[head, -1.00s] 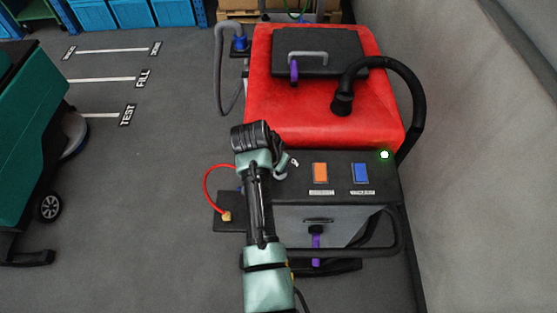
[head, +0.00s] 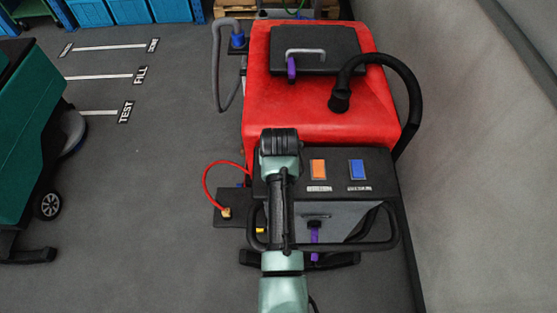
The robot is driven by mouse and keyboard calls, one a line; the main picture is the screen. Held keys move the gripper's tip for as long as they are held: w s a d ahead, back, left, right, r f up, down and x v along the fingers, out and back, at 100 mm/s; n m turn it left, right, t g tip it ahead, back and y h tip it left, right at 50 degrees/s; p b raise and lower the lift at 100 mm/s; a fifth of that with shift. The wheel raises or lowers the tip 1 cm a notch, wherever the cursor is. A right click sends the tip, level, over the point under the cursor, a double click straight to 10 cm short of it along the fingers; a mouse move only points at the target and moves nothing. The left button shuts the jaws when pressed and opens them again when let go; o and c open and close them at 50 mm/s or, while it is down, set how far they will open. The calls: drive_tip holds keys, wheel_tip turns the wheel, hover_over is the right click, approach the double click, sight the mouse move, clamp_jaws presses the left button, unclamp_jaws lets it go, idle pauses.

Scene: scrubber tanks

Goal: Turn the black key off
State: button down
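The red scrubber (head: 290,118) stands right of centre with a black control panel (head: 338,163) on its near side. The black key cannot be made out; my arm covers the panel's left end. The end of my arm (head: 280,143) is over that left end. My gripper's fingers are hidden under the wrist, so I cannot see whether they are open or touch anything. An orange switch (head: 318,168) and a blue switch (head: 357,169) show to the right of my arm. No lit green lamp shows on the panel.
A black handle bar (head: 394,228) loops around the panel's near side, close to my arm. A purple lever (head: 314,240) hangs below the panel. A red hose (head: 212,177) curves on the left. A wall (head: 475,160) stands close on the right. Open floor (head: 150,200) lies left.

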drive_tip(key=shift+r, duration=0.1)
drive_tip(key=c, duration=0.9)
unclamp_jaws()
drive_tip(key=shift+o, duration=0.2)
drive_tip(key=b+v, duration=0.3)
drive_tip(key=v, duration=1)
